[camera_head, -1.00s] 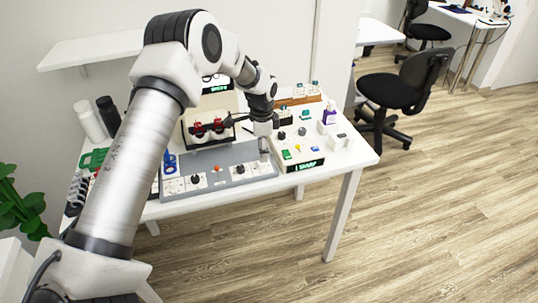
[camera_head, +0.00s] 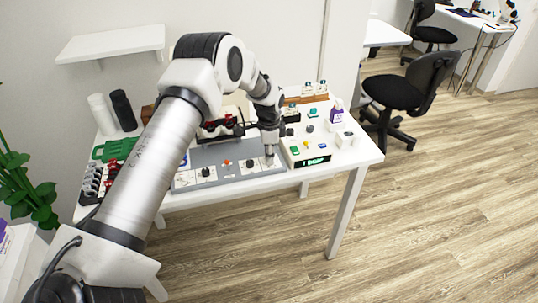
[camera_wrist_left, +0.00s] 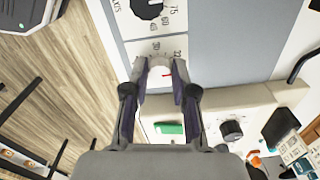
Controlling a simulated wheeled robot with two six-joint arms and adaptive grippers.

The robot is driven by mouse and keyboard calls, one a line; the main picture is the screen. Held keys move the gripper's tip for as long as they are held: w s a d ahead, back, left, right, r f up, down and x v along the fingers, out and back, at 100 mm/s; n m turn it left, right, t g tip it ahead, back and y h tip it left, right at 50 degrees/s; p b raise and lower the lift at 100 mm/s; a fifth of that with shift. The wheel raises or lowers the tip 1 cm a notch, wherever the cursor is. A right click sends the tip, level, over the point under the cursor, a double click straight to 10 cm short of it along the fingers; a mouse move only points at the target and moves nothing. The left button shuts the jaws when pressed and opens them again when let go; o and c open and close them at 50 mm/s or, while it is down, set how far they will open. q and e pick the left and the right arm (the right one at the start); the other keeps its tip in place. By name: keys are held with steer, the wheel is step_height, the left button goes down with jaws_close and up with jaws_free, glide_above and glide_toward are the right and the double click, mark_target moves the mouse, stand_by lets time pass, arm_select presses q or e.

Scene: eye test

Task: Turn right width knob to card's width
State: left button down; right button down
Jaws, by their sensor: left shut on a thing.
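My left gripper (camera_head: 269,160) comes down on the right end of the grey panel (camera_head: 225,155) on the white table. The knob's sides are partly hidden by the fingers. A black knob (camera_head: 250,163) sits to its left on the panel. I cannot make out the card. My right gripper is not in view.
Dark and white cylinders stand at the back left. A black chair (camera_head: 405,92) is beyond the table.

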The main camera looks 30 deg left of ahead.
arm_select(q)
steer(key=shift+s+d+f, duration=0.1)
steer(key=shift+s+f, duration=0.05)
steer(key=shift+f, duration=0.05)
steer(key=n+p, duration=0.1)
steer(key=n, duration=0.3)
steer(key=shift+s+n, duration=0.1)
steer(key=shift+n, duration=0.3)
steer(key=n+p, duration=0.1)
steer(key=n, duration=0.3)
steer(key=shift+d+n, duration=0.1)
steer(key=shift+n, duration=0.2)
steer(key=n, duration=0.4)
steer(key=shift+p, duration=0.4)
steer(key=shift+n+p, duration=0.35)
steer(key=shift+n, duration=1.85)
steer(key=shift+f, duration=0.1)
